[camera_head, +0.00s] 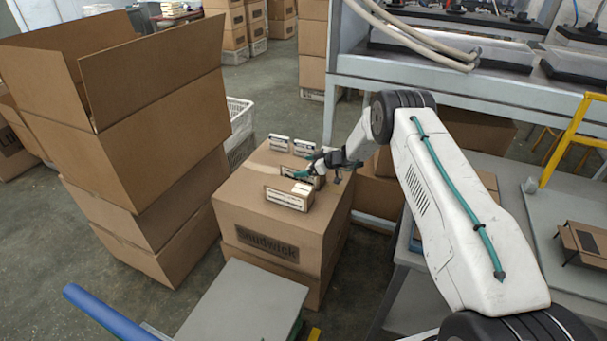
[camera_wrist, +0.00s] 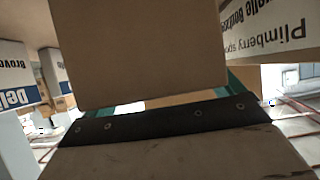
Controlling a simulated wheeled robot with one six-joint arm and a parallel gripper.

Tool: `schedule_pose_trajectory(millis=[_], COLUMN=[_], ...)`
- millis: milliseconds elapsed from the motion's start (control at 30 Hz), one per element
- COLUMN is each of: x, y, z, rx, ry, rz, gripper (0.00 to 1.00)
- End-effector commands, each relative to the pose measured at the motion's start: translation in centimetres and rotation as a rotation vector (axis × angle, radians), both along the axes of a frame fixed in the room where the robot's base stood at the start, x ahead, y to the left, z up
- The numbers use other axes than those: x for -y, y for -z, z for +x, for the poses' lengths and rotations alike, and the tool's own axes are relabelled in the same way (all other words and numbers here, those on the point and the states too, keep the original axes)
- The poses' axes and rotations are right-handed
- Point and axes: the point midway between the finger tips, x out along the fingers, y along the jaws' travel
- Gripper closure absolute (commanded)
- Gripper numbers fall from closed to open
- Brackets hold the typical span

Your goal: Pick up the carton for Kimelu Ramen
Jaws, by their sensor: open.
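Several small cartons stand on top of a large brown box. My gripper (camera_head: 308,166) is low over them, with its teal fingers open. In the wrist view a plain brown carton face (camera_wrist: 140,55) fills the middle, close in front of the gripper and between the teal fingers; whether they touch it I cannot tell. In the head view one carton (camera_head: 288,198) stands nearest, and two others (camera_head: 278,142) (camera_head: 304,147) stand behind my gripper. I cannot read Kimelu Ramen on any carton. My gripper partly hides the middle carton.
The large brown box (camera_head: 270,218) bears the cartons. A carton lettered Plimberry (camera_wrist: 275,35) is close at right in the wrist view; one lettered Delle (camera_wrist: 15,85) is at left. Tall open boxes (camera_head: 150,120) stand left, a grey metal bench (camera_head: 450,95) right.

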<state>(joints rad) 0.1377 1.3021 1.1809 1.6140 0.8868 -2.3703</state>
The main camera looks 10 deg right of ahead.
Motion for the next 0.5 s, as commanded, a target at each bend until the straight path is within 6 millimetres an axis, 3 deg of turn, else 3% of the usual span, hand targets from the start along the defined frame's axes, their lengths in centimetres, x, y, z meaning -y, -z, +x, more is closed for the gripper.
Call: schedule_pose_trajectory(millis=[367,500], x=[-0.98,-0.96], y=[0.55,0.55], z=[0.73,0.72], rx=[0.0,0.0], ry=[0.001,0.0], rz=[0.0,0.0], gripper=[0.07,0.46])
